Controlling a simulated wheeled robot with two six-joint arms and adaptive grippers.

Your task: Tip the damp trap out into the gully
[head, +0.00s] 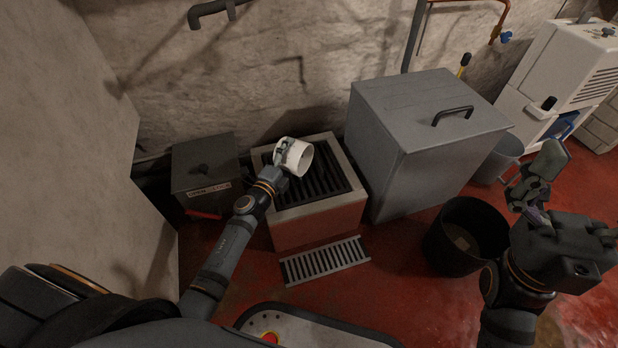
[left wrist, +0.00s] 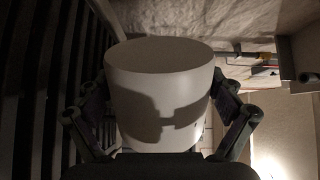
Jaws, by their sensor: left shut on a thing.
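The damp trap, a white tub (head: 299,158), is in my left gripper (head: 284,153), above the dark barred top of the gully (head: 318,226). The gully is a raised box with a pale rim and a reddish front. The tub lies tipped over on its side in the head view, one round end facing right. In the left wrist view the tub (left wrist: 160,95) sits between both fingers, its wider end away from the palm. I cannot see its contents or anything pouring. My right gripper (head: 532,185) is at the right, above the floor and away from the gully; its jaw gap is unclear.
A grey lidded bin (head: 430,140) stands close right of the gully. A dark box (head: 205,168) is at its left. A loose metal grating (head: 325,261) lies on the red floor in front. A black bucket (head: 465,237) stands near my right arm. A white machine (head: 563,75) is at back right.

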